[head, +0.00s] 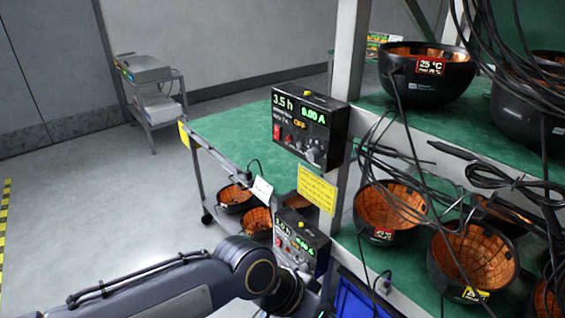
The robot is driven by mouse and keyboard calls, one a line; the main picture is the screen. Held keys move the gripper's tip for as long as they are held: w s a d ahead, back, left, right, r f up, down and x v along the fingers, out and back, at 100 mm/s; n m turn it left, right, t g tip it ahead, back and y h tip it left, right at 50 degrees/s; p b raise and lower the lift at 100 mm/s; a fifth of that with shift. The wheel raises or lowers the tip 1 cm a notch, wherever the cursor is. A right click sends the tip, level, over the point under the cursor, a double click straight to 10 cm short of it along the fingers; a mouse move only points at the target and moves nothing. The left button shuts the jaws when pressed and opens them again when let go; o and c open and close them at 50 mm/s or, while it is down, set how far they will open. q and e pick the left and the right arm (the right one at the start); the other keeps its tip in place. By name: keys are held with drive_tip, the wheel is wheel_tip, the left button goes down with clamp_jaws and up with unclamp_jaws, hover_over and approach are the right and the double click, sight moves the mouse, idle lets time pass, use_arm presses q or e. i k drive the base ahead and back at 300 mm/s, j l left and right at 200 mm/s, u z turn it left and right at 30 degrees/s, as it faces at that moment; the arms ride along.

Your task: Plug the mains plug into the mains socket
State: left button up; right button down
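I cannot make out the mains plug or the mains socket for certain. A black control box (309,128) with green readouts "3.5 h" and "0.00 A" and a lit "OFF" is fixed to the rack post. A second, similar box (300,243) sits lower, partly behind my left arm. A thin cable with a small purplish end piece (384,283) hangs at the lower shelf; I cannot tell what it is. My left arm comes in from the bottom left and reaches its dark joint below the lower box. No fingers of either gripper show.
Black bowls with copper-coloured insides, such as this one (472,258), stand on the green rack shelves. Loose black cables (500,182) hang across the right side. A blue crate (357,299) is low down. A grey cart (150,90) stands behind; the floor at left is clear.

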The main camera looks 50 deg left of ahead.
sight(248, 175)
drive_tip(key=j+z, duration=0.15)
drive_tip(key=j, duration=1.05)
drive_tip(key=j+z, duration=0.2)
drive_tip(key=j, duration=1.05)
drive_tip(key=j+z, duration=0.15)
drive_tip(key=j, duration=1.05)
